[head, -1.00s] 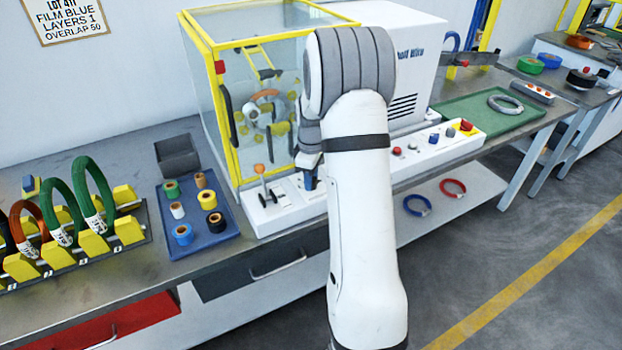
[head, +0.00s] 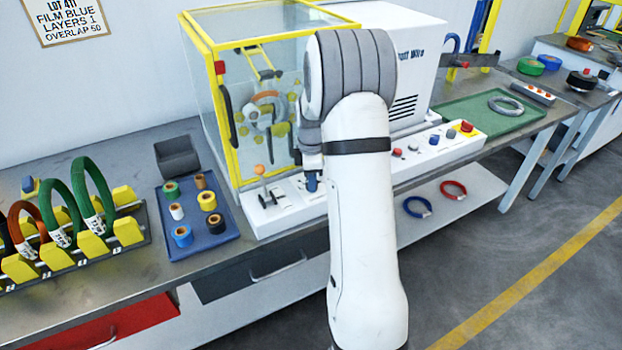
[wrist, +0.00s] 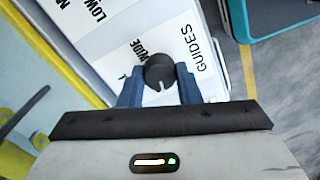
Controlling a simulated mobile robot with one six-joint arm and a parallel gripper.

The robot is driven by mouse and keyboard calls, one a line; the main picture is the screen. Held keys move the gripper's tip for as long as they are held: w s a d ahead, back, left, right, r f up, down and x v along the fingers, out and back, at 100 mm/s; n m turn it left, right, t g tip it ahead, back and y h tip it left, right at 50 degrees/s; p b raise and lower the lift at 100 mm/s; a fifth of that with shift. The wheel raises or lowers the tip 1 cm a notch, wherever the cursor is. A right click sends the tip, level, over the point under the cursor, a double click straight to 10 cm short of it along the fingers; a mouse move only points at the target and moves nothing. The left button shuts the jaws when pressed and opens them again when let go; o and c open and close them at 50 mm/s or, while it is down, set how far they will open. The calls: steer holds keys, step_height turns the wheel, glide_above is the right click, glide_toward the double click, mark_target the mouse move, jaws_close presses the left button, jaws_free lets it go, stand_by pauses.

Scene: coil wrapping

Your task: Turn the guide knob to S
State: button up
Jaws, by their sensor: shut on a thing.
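The guide knob (wrist: 158,70) is a round dark knob on the white control panel, beside the printed word GUIDES. A white pointer line on it faces the lower edge of the wrist view, towards my palm. My gripper (wrist: 159,82) has its two blue fingers on either side of the knob and is shut on it. A letter that looks like L shows on the panel left of the knob. No S mark can be seen. In the head view my gripper (head: 311,182) is at the panel's front, and the knob is hidden there.
The glass machine enclosure with a yellow frame (head: 237,110) stands behind the panel. An orange-tipped lever (head: 260,170) is left of my gripper. A blue tray of small rolls (head: 222,238) lies farther left. Several buttons and knobs line the panel (head: 463,146) to the right.

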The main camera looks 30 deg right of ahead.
steer(key=o, duration=1)
steer(key=shift+r, duration=0.1)
step_height(320, 180, up, 8)
steer(key=shift+f, duration=0.15)
